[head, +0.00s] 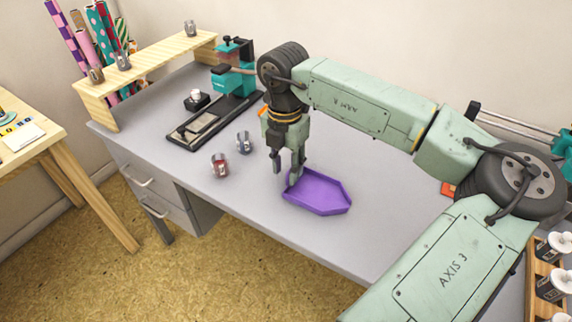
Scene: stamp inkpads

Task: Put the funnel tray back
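The funnel tray (330,198), a shallow purple tray with raised walls and a tapering end, lies on the grey desk near its front edge. My gripper (286,178) points down at the tray's left end. Its two fingers show a gap between them. One fingertip is outside the tray to the left, and the other overlaps the tray's left corner in the picture. I cannot tell whether either finger touches the wall. The arm and fingers hide part of the tray's left end.
Two small metal-and-coloured pieces, one red (220,165) and one grey-blue (244,142), stand left of my gripper. A teal press on a dark base (212,118) stands behind. A wooden shelf (150,62) is at back left. A wooden rack (537,262) holds stamps at right.

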